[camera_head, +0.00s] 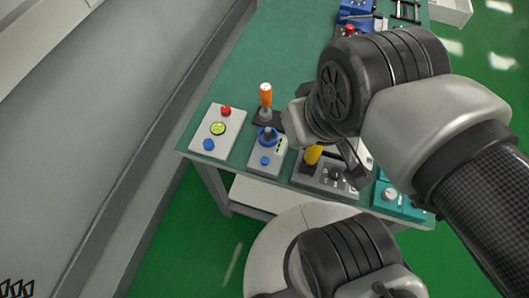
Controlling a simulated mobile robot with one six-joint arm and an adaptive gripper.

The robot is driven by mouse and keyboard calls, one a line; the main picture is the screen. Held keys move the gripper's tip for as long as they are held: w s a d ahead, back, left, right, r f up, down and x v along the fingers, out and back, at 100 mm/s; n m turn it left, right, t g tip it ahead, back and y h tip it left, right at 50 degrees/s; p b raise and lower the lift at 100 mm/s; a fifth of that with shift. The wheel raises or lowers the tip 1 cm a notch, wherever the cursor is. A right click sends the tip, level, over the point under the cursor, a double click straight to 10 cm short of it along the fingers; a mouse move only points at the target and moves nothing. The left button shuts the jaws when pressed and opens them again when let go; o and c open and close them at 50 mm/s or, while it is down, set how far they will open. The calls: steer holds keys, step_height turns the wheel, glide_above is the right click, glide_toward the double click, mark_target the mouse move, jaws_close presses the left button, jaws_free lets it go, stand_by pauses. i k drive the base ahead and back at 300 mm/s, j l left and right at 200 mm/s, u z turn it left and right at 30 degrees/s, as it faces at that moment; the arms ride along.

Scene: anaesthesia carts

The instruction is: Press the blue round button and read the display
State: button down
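A white panel (232,133) lies at the near left corner of the green table. A blue round button (208,144) is on its near end. A round yellow-green dial or display (218,128) is in its middle; its reading is too small to make out. A red button (226,111) is at its far end. My arm reaches in from the right, and its wrist is over the table, right of the panel and apart from it. What seems to be part of my gripper (352,163) shows dark below the wrist; its fingertips are not clear.
Right of the panel stand an orange-handled lever (265,96), a grey box (262,158) with blue parts, a yellow knob (312,155) and a teal box (390,194). More devices (350,20) are at the back. The table's left middle is bare.

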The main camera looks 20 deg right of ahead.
mark_target(264, 160)
steer(key=z, duration=1.65)
steer(key=k, duration=0.85)
